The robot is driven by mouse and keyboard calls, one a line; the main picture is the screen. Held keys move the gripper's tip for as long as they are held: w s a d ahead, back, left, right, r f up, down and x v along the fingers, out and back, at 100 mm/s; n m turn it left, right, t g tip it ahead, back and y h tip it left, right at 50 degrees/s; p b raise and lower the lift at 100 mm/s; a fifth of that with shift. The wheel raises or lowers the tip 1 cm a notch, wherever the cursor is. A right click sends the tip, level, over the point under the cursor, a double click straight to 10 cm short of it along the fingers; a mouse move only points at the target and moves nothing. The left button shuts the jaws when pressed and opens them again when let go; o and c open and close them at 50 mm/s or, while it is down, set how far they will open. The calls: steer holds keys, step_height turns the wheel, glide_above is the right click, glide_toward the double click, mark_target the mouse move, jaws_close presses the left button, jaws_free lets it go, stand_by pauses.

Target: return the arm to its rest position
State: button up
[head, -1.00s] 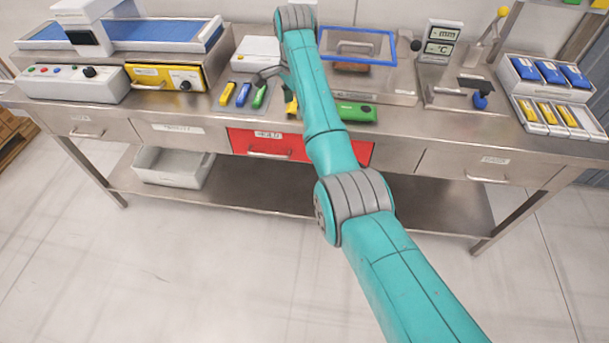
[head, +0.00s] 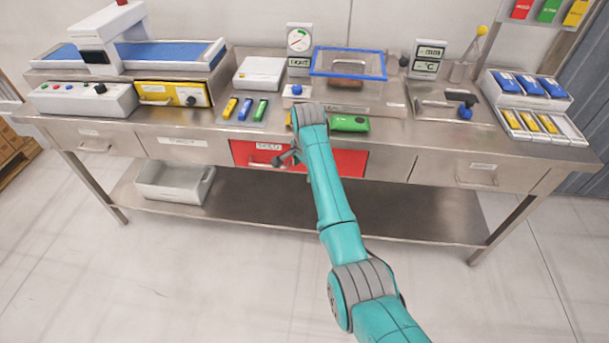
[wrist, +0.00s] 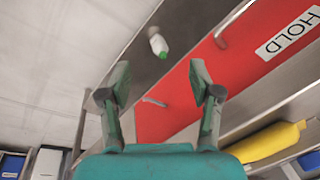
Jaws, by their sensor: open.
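My teal arm (head: 335,205) reaches from the lower right up to the bench front. My gripper (head: 284,160) is in front of the red HOLD drawer (head: 345,162), partly hidden by the arm's end in the head view. In the wrist view my gripper (wrist: 160,88) is open, its two fingers apart with nothing between them. The red drawer front (wrist: 215,75) shows beyond the fingers there.
A grey bin (head: 175,184) sits on the lower shelf. The floor (head: 230,285) before the bench is clear.

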steer(key=shift+s+d+f, duration=0.25)
steer(key=shift+s+f, duration=0.05)
steer(key=shift+f, duration=0.35)
steer(key=s+d+f+n+t, duration=0.2)
steer(key=s+d+f, duration=0.4)
steer(key=s+f, duration=0.4)
steer(key=s+d+f+n+t, duration=0.1)
steer(key=s+d+f+t, duration=0.1)
steer(key=s+d+f, duration=0.75)
steer(key=s+f+n+t, duration=0.15)
steer(key=s+f, duration=0.25)
steer(key=s, duration=0.4)
steer(key=s+d+r+n+t, duration=0.1)
steer(key=s+d+r, duration=0.15)
steer(key=s, duration=0.45)
steer(key=s+d+r+n+t, duration=0.1)
steer(key=s+d+r, duration=0.15)
steer(key=s, duration=0.45)
steer(key=s+d+r+n+t, duration=0.1)
steer(key=s+d+r+t, duration=0.15)
steer(key=s, duration=0.45)
steer(key=s+r+n+t, duration=0.1)
steer(key=s+r, duration=0.5)
steer(key=r, duration=0.5)
steer(key=s+d+r+n+t, duration=0.1)
steer(key=s+r, duration=0.6)
steer(key=r, duration=0.3)
steer(key=shift+s+d+r+t+h, duration=0.2)
steer(key=shift+s+r+t+h, duration=0.1)
steer(key=shift+r+h, duration=0.1)
